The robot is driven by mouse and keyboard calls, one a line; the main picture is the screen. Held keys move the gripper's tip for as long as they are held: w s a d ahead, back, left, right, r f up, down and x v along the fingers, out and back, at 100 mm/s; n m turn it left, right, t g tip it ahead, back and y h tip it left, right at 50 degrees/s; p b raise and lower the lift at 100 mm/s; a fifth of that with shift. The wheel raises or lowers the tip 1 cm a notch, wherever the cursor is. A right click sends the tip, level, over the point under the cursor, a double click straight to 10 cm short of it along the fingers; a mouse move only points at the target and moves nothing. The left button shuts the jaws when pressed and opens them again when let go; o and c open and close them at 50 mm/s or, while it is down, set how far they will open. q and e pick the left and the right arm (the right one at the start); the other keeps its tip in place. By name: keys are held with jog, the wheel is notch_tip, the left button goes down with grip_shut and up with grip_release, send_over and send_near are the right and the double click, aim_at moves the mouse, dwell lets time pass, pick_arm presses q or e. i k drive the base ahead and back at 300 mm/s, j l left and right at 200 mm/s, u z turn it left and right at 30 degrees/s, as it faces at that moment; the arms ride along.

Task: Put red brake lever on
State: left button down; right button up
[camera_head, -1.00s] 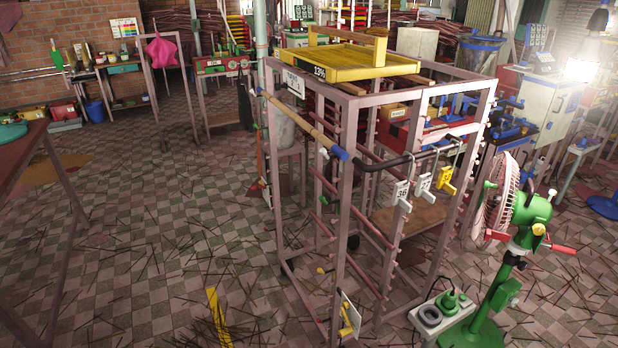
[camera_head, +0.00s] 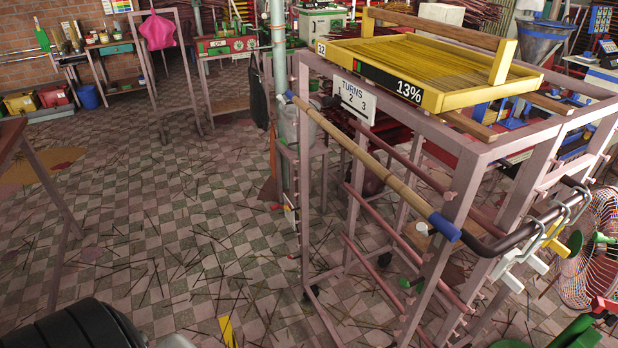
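I cannot make out for certain which part is the red brake lever. A red piece (camera_head: 606,306) shows on the green machine (camera_head: 575,334) at the lower right edge, partly cut off by the frame. A pink-grey metal rack (camera_head: 471,190) stands close in front of me on the right, with small casters low on its legs. A dark rounded part of my arm shows at the bottom left, but neither gripper is in view.
A yellow tray (camera_head: 430,101) marked 13% lies on top of the rack. A long tan pole (camera_head: 375,165) with a blue end runs along its side. A round fan cage (camera_head: 592,250) stands at the right. Tiled floor strewn with dark sticks (camera_head: 170,215) is open at the left.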

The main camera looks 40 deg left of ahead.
aim_at(273, 207)
jog(key=i+j, duration=0.15)
jog(key=j, duration=0.25)
jog(key=i+j, duration=0.15)
jog(key=j, duration=0.25)
jog(key=i+j+z, duration=0.1)
jog(key=j, duration=0.3)
jog(key=i+j, duration=0.15)
jog(key=j, duration=0.25)
jog(key=i+j, duration=0.15)
jog(key=j, duration=0.25)
jog(key=i+j, duration=0.1)
jog(key=j, duration=0.35)
jog(key=l+z, duration=0.05)
